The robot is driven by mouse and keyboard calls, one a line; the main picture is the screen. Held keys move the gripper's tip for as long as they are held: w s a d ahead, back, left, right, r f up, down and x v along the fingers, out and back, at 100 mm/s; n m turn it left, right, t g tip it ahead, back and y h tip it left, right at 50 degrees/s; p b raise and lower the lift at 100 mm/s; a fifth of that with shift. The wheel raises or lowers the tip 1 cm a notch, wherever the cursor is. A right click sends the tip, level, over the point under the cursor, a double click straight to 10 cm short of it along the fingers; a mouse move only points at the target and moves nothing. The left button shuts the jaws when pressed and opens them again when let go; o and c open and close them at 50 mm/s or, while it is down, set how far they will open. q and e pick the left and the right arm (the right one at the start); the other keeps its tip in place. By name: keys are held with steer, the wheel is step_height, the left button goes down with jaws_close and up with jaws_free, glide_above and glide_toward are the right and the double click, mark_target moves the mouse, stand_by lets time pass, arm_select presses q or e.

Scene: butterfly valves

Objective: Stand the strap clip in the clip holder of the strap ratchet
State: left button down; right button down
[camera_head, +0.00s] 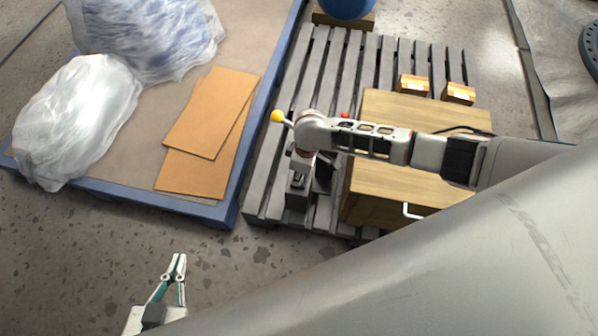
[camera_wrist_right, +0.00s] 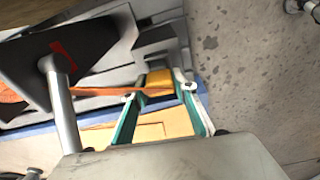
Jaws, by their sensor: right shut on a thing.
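The strap clip (camera_wrist_right: 160,80) is a small yellow-orange block in the right wrist view. My right gripper (camera_wrist_right: 160,92) is shut on it, with a finger on each side. An orange strap (camera_wrist_right: 100,91) runs from the clip toward the left. The strap ratchet (camera_wrist_right: 85,55) is dark with a red mark, left of the fingers; a grey rod crosses in front of it. In the head view my right arm hides most of the ratchet and the clip. I cannot make out the clip holder clearly. My left gripper (camera_head: 177,264) is empty, its fingertips together, above the floor.
A grey slatted pallet (camera_head: 264,185) bears a wooden crate (camera_head: 445,112) and two small boxes (camera_head: 413,85). A yellow-knobbed lever (camera_head: 277,116) stands by my right arm. A blue-edged platform (camera_head: 105,197) holds cardboard sheets (camera_head: 210,115) and plastic-wrapped bundles. The floor between is clear.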

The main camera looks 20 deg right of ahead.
steer(key=shift+f, duration=0.35)
stand_by(0.3)
steer(key=c, duration=1.5)
jaws_free()
steer(key=r, duration=0.8)
steer(key=s+d+r, duration=0.1)
steer(key=r, duration=0.3)
